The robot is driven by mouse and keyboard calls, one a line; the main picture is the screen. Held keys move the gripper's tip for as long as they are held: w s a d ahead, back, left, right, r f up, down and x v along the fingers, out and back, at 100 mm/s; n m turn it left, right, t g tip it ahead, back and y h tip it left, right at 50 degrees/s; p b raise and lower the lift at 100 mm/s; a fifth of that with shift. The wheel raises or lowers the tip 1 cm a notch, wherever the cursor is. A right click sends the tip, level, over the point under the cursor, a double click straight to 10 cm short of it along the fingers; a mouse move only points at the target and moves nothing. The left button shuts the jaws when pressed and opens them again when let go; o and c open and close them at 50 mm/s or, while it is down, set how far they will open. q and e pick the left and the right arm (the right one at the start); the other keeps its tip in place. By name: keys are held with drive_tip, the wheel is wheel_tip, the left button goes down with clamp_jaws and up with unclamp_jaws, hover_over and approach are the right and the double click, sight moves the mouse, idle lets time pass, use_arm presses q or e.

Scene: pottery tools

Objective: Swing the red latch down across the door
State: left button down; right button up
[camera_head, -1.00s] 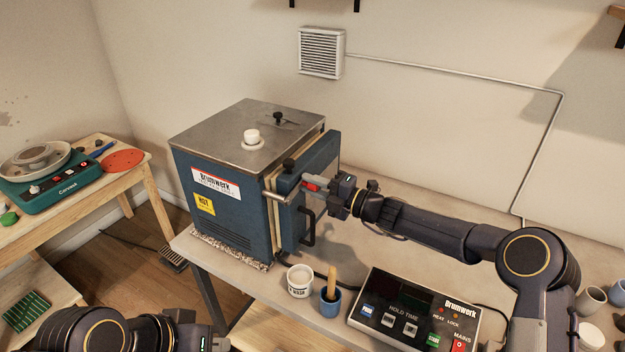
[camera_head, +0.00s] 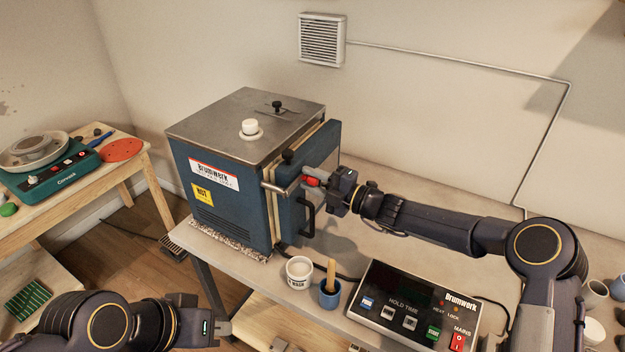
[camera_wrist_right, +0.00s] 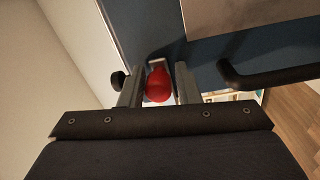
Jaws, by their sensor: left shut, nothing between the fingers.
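The red latch knob (camera_head: 312,182) is at the upper part of the blue kiln door (camera_head: 325,160), beside a short metal bar (camera_head: 274,188) at the door's edge. In the right wrist view the round red knob (camera_wrist_right: 158,86) lies between the two fingers of my right gripper (camera_wrist_right: 160,84). The fingers stand either side of it, with a slim gap showing, so I see them as open around it. In the head view the gripper (camera_head: 318,184) partly hides the latch. My left gripper (camera_head: 222,328) is shut and empty, low in front of the kiln.
A black door handle (camera_head: 307,218) is below the latch. A white pot (camera_head: 299,272), a blue cup with a wooden-handled tool (camera_head: 330,294) and a control box (camera_head: 415,305) stand on the bench near the kiln.

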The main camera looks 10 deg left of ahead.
drive_tip(key=shift+o, duration=1.2)
drive_tip(key=b+v, duration=0.2)
drive_tip(key=v, duration=0.6)
